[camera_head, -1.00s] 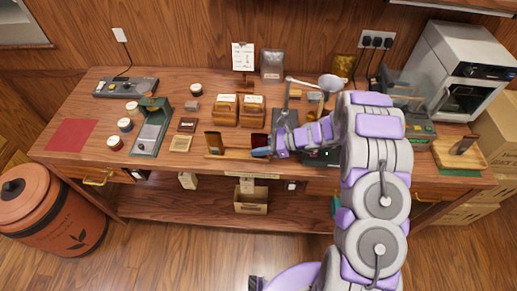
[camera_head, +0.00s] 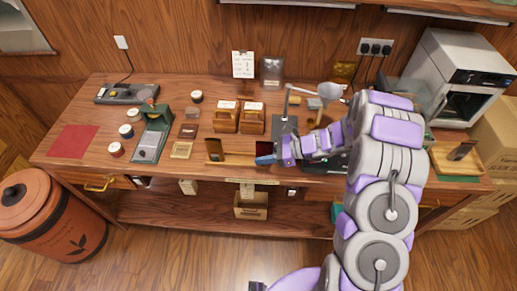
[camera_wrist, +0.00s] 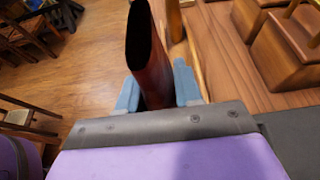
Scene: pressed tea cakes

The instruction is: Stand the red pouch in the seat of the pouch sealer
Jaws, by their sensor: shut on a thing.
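My gripper (camera_head: 264,159) is at the front edge of the bench, right of centre. Its blue fingers (camera_wrist: 158,92) are shut on the red pouch (camera_wrist: 152,62), one on each side. The pouch is dark red, upright and open at the top. In the head view the pouch (camera_head: 263,149) shows just above the fingers, at the right end of a low wooden rack (camera_head: 238,163). I cannot tell whether it still touches the rack. A long grey corded device (camera_head: 112,96) at the back left may be the pouch sealer; its seat is not clear from here.
A brown pouch (camera_head: 214,150) stands at the rack's left end. Two wooden boxes (camera_head: 226,122) are behind it. A green stand (camera_head: 150,145), small jars (camera_head: 116,149) and a red mat (camera_head: 73,141) are left. My arm covers the right part of the bench.

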